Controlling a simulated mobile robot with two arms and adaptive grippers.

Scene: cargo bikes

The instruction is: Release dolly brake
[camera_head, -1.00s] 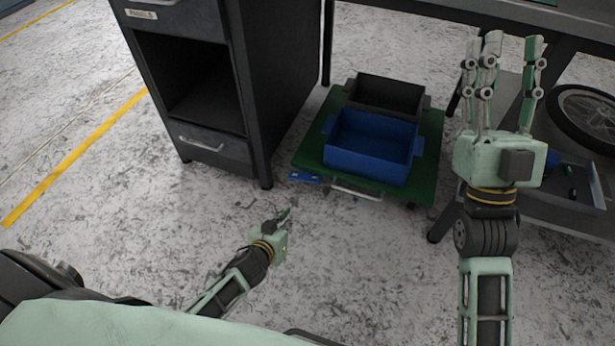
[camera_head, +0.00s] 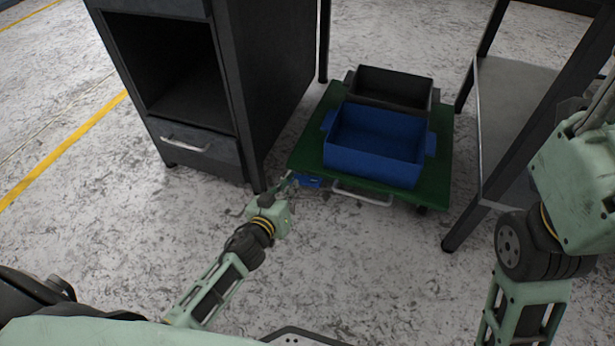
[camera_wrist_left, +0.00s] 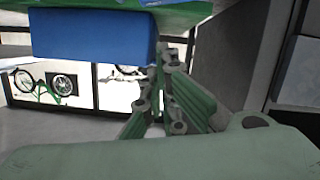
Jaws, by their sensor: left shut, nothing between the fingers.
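The green dolly (camera_head: 306,148) stands on the floor in the head view, with a white handle (camera_head: 362,193) on its near edge. A small blue brake pedal (camera_head: 310,181) sticks out at its near left corner. My left gripper (camera_head: 287,183) is shut and empty, with its fingertips just left of the pedal. In the left wrist view the fingers (camera_wrist_left: 160,82) point up to a blue block (camera_wrist_left: 92,35) under the green board; I cannot tell whether they touch it. My right gripper (camera_head: 600,110) is at the right edge, its fingers mostly cut off.
A blue crate (camera_head: 372,165) and a dark crate (camera_head: 395,87) sit on the dolly. A dark cabinet (camera_head: 265,90) stands close on the left, and a table with a grey lower shelf (camera_head: 515,95) on the right. The floor in front is clear.

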